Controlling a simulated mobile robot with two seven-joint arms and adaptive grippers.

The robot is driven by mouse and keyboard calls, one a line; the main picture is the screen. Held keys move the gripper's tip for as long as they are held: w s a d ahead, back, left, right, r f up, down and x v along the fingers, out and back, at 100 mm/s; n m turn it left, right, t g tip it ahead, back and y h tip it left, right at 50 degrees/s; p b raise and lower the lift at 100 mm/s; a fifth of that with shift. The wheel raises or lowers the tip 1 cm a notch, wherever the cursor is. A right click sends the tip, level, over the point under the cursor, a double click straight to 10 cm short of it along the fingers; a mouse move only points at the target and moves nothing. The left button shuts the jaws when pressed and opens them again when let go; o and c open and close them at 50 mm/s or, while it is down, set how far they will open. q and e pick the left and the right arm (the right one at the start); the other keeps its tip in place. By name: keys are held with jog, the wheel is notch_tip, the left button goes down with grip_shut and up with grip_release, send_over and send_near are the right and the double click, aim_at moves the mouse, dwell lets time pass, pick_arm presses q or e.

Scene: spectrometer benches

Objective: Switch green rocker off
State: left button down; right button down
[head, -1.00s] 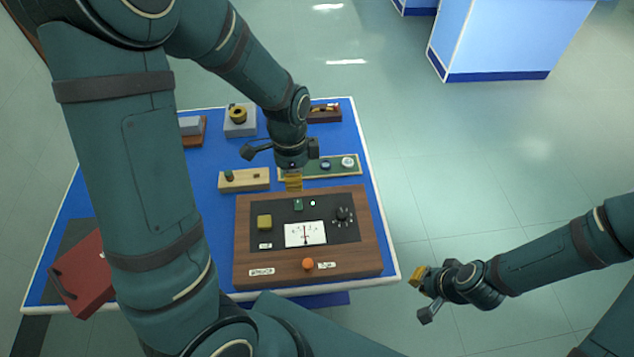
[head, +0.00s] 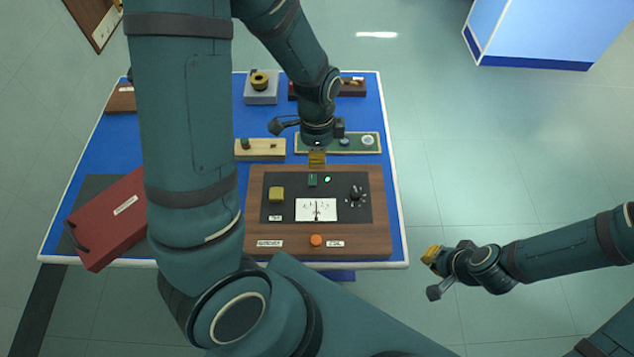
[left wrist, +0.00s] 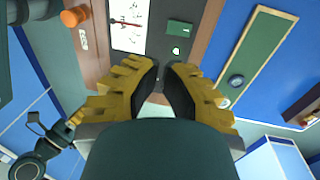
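The green rocker (head: 312,180) sits on the black panel of a wooden instrument box (head: 350,243). A small lit lamp (head: 327,179) is beside it on the right. In the left wrist view the rocker (left wrist: 180,28) shows unobstructed beyond the fingertips, near the lamp (left wrist: 176,50). My left gripper (head: 317,158) is above the box's far edge, behind the rocker in the head view. Its yellow fingers (left wrist: 161,72) are drawn together with nothing between them, apart from the rocker. My right gripper (head: 435,256) is off the table's right side; its finger gap is unclear.
The box also has a yellow button (head: 276,194), a meter (head: 316,209), a black knob (head: 354,193) and an orange knob (head: 316,240). A green board (head: 310,143) and a pale block (head: 266,151) lie behind. A red case (head: 105,222) is at left.

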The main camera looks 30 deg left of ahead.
aim_at(317, 191)
pick_arm(q)
jog(key=f, duration=0.3)
jog(key=f+b, duration=0.1)
jog(key=f, duration=0.2)
jog(key=s+f, duration=0.1)
jog(key=f, duration=0.3)
jog(key=shift+d, duration=0.35)
jog(key=shift+s+f+b, duration=0.1)
jog(key=shift+f+b, duration=0.4)
jog(key=shift+b, duration=0.25)
jog(key=shift+s+d+r, duration=0.1)
jog(key=shift+s+r, duration=0.05)
jog(key=shift+r, duration=0.05)
jog(key=shift+r+p, duration=0.8)
jog(key=shift+p, duration=0.05)
